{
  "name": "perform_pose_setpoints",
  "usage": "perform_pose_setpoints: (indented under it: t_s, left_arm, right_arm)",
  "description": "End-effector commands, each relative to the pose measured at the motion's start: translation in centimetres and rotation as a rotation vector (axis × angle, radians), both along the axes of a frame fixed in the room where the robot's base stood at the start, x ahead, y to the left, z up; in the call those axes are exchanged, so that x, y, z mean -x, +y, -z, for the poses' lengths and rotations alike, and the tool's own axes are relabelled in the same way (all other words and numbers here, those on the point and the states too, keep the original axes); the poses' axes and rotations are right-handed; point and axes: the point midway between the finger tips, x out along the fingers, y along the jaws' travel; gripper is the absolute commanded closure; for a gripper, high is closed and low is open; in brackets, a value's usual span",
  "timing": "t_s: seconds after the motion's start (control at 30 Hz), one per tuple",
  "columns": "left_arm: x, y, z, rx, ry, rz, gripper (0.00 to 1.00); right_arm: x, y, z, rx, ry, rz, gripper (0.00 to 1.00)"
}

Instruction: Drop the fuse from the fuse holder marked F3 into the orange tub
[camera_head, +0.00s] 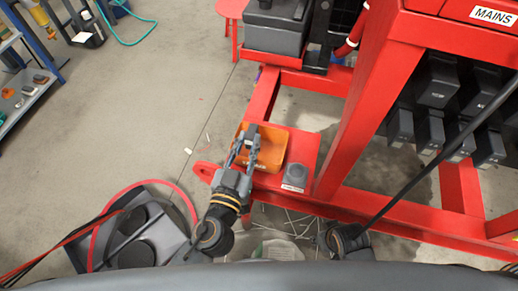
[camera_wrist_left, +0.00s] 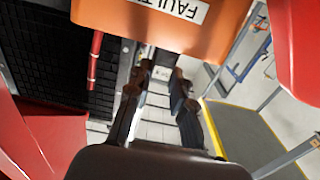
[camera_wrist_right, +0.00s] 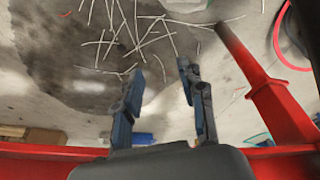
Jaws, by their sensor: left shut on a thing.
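The orange tub (camera_head: 273,151) stands on a red ledge of the skid. Its wall, with a label reading "FAULT" and cut off, fills the top of the left wrist view (camera_wrist_left: 120,18). My left gripper (camera_head: 250,140) is over the tub's left part, shut on a small grey fuse (camera_head: 250,131). The fuse is hard to make out between the fingers in the left wrist view. My right gripper (camera_wrist_right: 160,70) is open and empty, above the floor near red frame bars. The holder marked F3 cannot be picked out.
A grey block (camera_head: 295,174) with a small label sits right of the tub on the ledge. A red post (camera_head: 370,115) and rows of dark boxes (camera_head: 437,85) stand to the right. Thin sticks (camera_wrist_right: 140,35) lie on the floor. Floor left of the ledge is mostly clear.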

Motion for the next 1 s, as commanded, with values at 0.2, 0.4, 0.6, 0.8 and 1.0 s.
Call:
perform_pose_setpoints:
  t_s: [0.2, 0.4, 0.6, 0.8, 1.0]
  left_arm:
    - [0.0, 0.0, 1.0, 0.001, 0.0, 0.0, 1.0]
    - [0.0, 0.0, 1.2, 0.001, 0.0, 0.0, 1.0]
    - [0.0, 0.0, 1.2, 0.001, 0.0, 0.0, 1.0]
    - [0.0, 0.0, 1.2, 0.001, 0.0, 0.0, 0.52]
    - [0.0, 0.0, 1.2, 0.001, 0.0, 0.0, 0.52]
  right_arm:
    - [-0.3, 0.0, -2.1, -0.001, -0.012, 0.002, 0.6]
    - [-0.3, 0.0, -2.9, 0.0, -0.014, 0.003, 0.6]
    - [-0.3, 0.0, -3.0, 0.0, -0.014, 0.003, 0.6]
    - [-0.3, 0.0, -3.0, 0.0, -0.013, 0.003, 0.6]
    - [-0.2, 0.0, -3.0, 0.0, -0.013, 0.003, 0.6]
